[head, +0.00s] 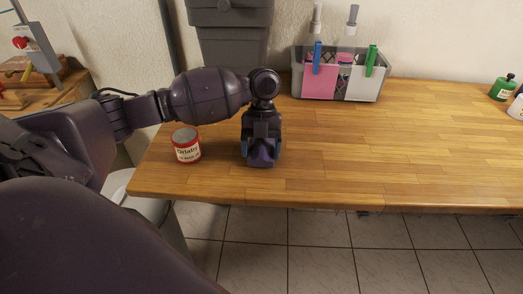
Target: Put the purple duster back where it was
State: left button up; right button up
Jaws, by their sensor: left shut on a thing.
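My left gripper (261,147) points down over the wooden worktop (400,150), near its front edge. It is shut on a small purple thing (262,156), which looks like the purple duster. Most of it is hidden by the fingers and wrist, and I cannot tell whether it touches the worktop. My right gripper is not in view.
A red and white tin (187,146) stands just left of the gripper. A grey caddy (378,82) with pink and white cloths, clips and bottles stands at the back. A green bottle (502,88) is far right. The worktop's middle and right are clear.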

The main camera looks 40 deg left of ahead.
pick_arm(q)
jog(key=shift+f, duration=0.35)
jog(key=o, duration=0.8)
jog(key=shift+v, duration=6.2)
jog(key=shift+s+d, duration=0.1)
jog(key=shift+s, duration=0.1)
